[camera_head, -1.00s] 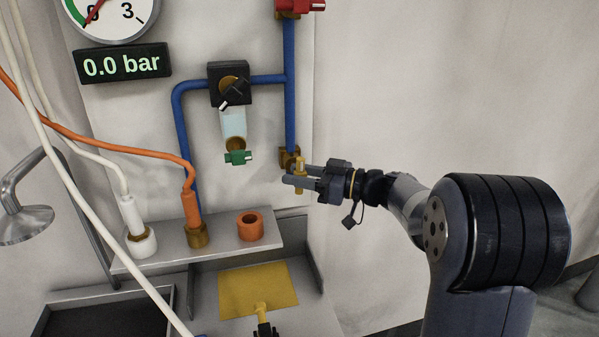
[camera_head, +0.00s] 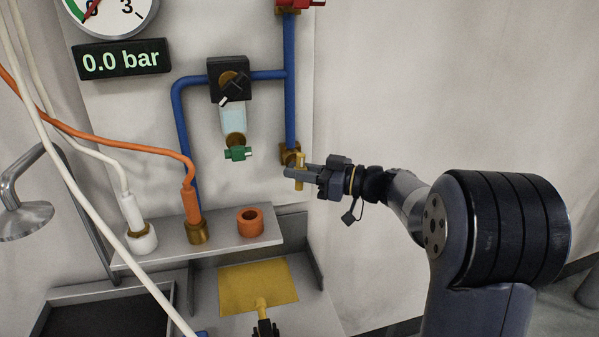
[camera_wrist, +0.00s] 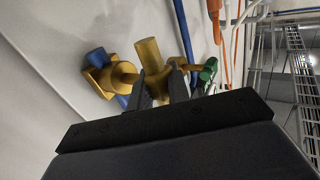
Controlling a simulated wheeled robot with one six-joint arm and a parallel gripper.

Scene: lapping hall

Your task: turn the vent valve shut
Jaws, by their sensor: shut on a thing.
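The vent valve (camera_head: 291,152) is a brass fitting with a yellow handle (camera_head: 300,162) at the lower end of a vertical blue pipe. In the wrist view the yellow handle (camera_wrist: 149,56) stands out from the brass body (camera_wrist: 107,76). My gripper (camera_head: 292,172) comes from the right, its fingers shut on the handle. In the wrist view my gripper (camera_wrist: 160,85) has a dark finger on each side of the handle, whose lower part is partly hidden between them.
A green tap (camera_head: 238,154) hangs under the regulator (camera_head: 229,82) to the left. A red valve handle (camera_head: 308,4) is above. Orange and white hoses lead to a grey shelf (camera_head: 225,233) below, which holds an orange ring (camera_head: 250,221). The wall at right is bare.

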